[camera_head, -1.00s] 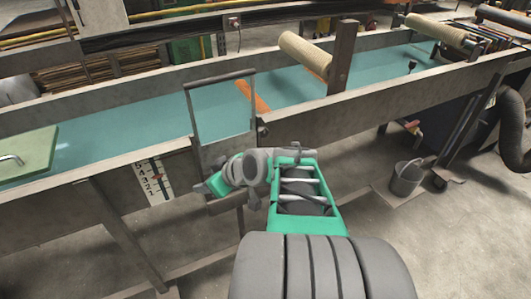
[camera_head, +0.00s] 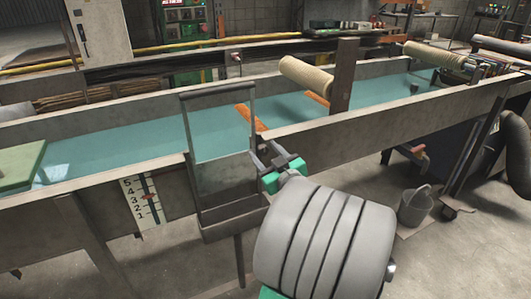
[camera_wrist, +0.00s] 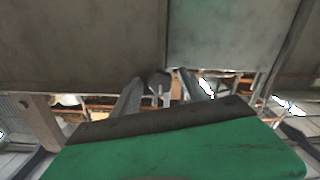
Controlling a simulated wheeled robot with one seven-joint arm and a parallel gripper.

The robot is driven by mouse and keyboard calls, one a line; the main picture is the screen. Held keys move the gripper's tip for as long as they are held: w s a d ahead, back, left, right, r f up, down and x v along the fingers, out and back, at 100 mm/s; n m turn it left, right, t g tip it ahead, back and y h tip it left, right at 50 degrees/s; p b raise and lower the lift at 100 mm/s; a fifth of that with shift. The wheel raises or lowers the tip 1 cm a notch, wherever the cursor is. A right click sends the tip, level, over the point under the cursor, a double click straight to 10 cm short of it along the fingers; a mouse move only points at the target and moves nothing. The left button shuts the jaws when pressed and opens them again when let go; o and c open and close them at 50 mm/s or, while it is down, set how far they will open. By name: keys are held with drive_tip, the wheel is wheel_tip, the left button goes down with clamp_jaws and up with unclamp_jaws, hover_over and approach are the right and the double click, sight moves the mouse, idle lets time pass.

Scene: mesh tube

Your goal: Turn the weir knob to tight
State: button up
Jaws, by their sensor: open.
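The weir (camera_head: 222,130) is a grey upright plate in a metal frame, set in the near wall of the water trough. A small dark knob (camera_head: 262,143) seems to sit at its right edge, mostly behind my gripper. My gripper (camera_head: 270,155) is at the right side of the weir frame, with its fingers pointing at the wall. In the wrist view my gripper (camera_wrist: 160,90) shows two spread fingers. A small grey piece (camera_wrist: 158,82), perhaps the knob, shows between them. I cannot tell whether the fingers touch it. The knob's setting is not readable.
The trough wall (camera_head: 390,118) runs across the view. A numbered scale (camera_head: 142,202) is left of the weir. Tan rollers (camera_head: 306,75) and a dark post (camera_head: 343,75) stand over the trough. A grey bucket (camera_head: 415,205) is on the floor at right.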

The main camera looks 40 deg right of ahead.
drive_tip(key=shift+c, duration=0.3)
clamp_jaws()
idle(0.3)
